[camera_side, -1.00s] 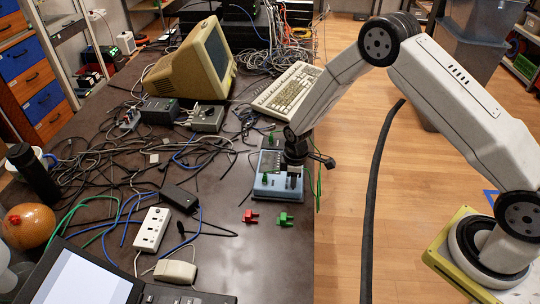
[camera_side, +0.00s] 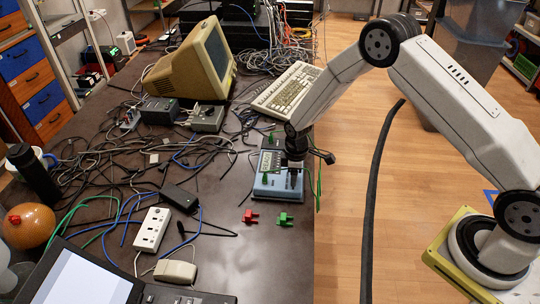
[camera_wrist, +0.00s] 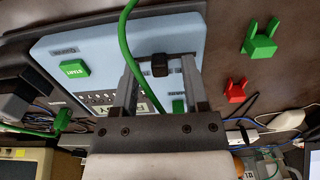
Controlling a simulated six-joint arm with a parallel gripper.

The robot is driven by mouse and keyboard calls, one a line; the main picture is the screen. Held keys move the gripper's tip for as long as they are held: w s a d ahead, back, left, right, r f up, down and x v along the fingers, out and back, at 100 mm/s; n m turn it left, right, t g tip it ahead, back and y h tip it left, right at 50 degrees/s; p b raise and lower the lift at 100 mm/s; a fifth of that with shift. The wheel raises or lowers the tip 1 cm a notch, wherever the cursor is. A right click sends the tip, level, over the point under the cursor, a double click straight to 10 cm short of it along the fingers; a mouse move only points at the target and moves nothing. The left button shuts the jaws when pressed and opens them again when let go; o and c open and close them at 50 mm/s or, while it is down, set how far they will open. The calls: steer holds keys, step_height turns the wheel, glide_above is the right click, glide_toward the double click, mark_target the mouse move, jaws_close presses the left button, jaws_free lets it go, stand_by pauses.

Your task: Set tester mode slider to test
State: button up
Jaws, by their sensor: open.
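The light-blue tester (camera_side: 266,191) lies on the dark table near its right edge, under my gripper (camera_side: 294,181). In the wrist view the tester (camera_wrist: 50,44) shows a green START button (camera_wrist: 75,68) and part of a display reading like READY (camera_wrist: 142,108). A small black slider knob (camera_wrist: 160,66) shows between the two fingertips of my gripper (camera_wrist: 161,71). The fingers are open, one on each side of the knob. I cannot tell whether either touches it. The slider's labels are too small to read, and the gripper body hides part of the panel.
A green cable (camera_wrist: 124,40) crosses the tester in the wrist view. A red plug (camera_side: 250,216) and a green plug (camera_side: 284,218) lie in front of it. A keyboard (camera_side: 288,88) is behind, and tangled cables (camera_side: 120,150) cover the table to the left.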

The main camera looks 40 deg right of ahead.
steer(key=shift+r, duration=3.85)
steer(key=shift+r, duration=0.1)
steer(key=shift+s+r, duration=0.15)
steer(key=s+r+m+t, duration=0.1)
steer(key=s+r+m, duration=0.3)
steer(key=s, duration=0.5)
steer(key=s+r+m+t, duration=0.1)
steer(key=s+r+m, duration=0.4)
steer(key=s+r, duration=0.3)
steer(key=s, duration=0.2)
steer(key=shift+s+d+r+t, duration=0.15)
steer(key=shift+s+r+t, duration=0.1)
steer(key=shift+s+t, duration=0.05)
